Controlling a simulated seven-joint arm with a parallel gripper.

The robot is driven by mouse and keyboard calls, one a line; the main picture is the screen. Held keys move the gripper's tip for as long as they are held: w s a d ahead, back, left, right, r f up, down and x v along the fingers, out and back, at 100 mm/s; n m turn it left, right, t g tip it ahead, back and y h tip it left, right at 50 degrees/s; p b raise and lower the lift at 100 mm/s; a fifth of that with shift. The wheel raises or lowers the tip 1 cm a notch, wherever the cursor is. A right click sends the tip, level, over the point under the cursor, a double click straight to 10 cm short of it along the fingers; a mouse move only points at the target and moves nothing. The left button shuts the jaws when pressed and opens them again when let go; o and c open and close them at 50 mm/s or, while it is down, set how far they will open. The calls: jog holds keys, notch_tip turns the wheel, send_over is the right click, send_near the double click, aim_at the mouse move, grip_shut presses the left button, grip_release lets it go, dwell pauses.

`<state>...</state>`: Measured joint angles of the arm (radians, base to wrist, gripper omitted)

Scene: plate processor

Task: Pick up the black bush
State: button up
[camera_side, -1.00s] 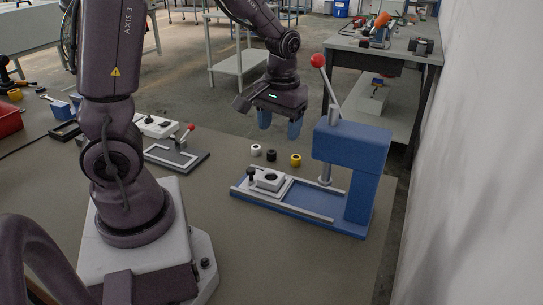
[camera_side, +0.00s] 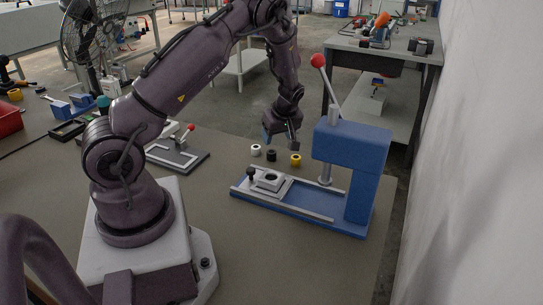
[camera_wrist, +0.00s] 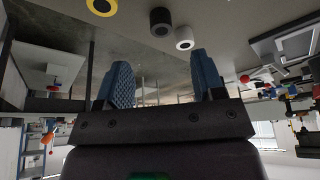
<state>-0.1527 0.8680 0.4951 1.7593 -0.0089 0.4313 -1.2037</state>
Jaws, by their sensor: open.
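The black bush (camera_side: 271,155) stands on the table between the white bush (camera_side: 256,150) on its left and the yellow bush (camera_side: 295,160) on its right. My gripper (camera_side: 280,141) is close above and behind the three bushes in the side view. In the wrist view my gripper (camera_wrist: 162,78) has its two blue textured fingers spread, with nothing between them. There the black bush (camera_wrist: 160,23) lies beyond the fingertips near the top, between the yellow bush (camera_wrist: 100,5) and the white bush (camera_wrist: 183,38).
A blue press (camera_side: 350,165) with a red-knobbed lever (camera_side: 318,62) stands right of the bushes. Its base holds a light fixture (camera_side: 268,180) in front of them. A grey frame with a red-knobbed handle (camera_side: 178,158) lies to the left. Bare table surrounds the bushes.

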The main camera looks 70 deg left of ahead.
aim_at(272, 152)
jog(key=x, duration=0.3)
jog(key=shift+f, duration=0.2)
jog(key=shift+x, duration=2.75)
jog(key=shift+s+a+r, duration=0.1)
jog(key=shift+a+r, duration=0.05)
jog(key=shift+a, duration=0.05)
jog(key=c, duration=1)
